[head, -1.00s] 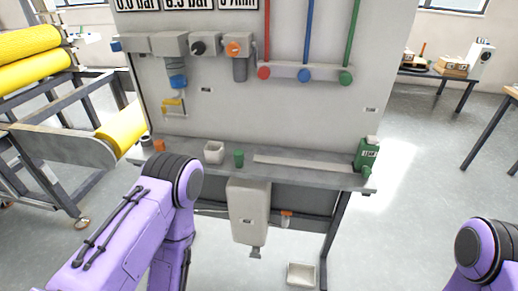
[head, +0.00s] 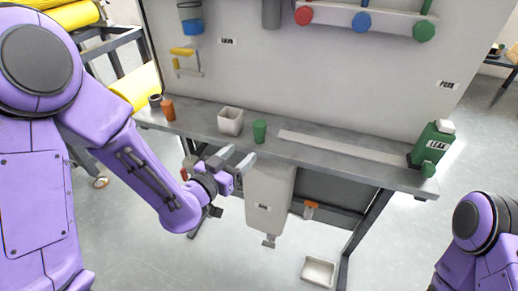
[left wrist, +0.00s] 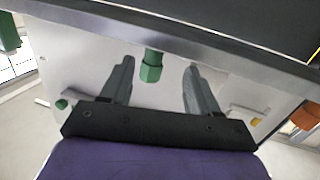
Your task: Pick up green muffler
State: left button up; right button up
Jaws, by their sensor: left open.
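The green muffler (head: 259,131) is a small green cylinder standing upright on the grey shelf (head: 330,168), right of a white cup. In the left wrist view, which looks upside down, the muffler (left wrist: 151,66) shows a hexagonal end and appears between my two fingers. My left gripper (head: 236,158) is open and empty, just in front of the shelf edge, below and left of the muffler and apart from it. My right gripper is out of view; only part of the right arm shows at the lower right.
A white cup (head: 231,120) stands close left of the muffler. An orange part (head: 168,109) and a dark ring (head: 155,101) are farther left.

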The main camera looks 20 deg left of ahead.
aim_at(263, 125)
pick_arm(q)
jog(key=shift+w+d+r+m+t+h+b, duration=0.2)
jog(key=shift+w+d+r+m+t+h, duration=0.1)
jog(key=shift+w+r, duration=0.25)
jog(key=shift+w+d+r+m+t+h+b, duration=0.15)
jog(key=shift+w+d+r+m+t+h, duration=0.15)
jog(key=shift+r, duration=0.35)
jog(key=x, duration=0.3)
jog(key=p+x, duration=0.1)
jog(key=x, duration=0.2)
jog(key=p+x, duration=0.1)
jog(key=x, duration=0.2)
jog(key=shift+a+r, duration=0.2)
jog(key=shift+r, duration=0.05)
jog(key=shift+w, duration=0.15)
jog(key=c, duration=1.1)
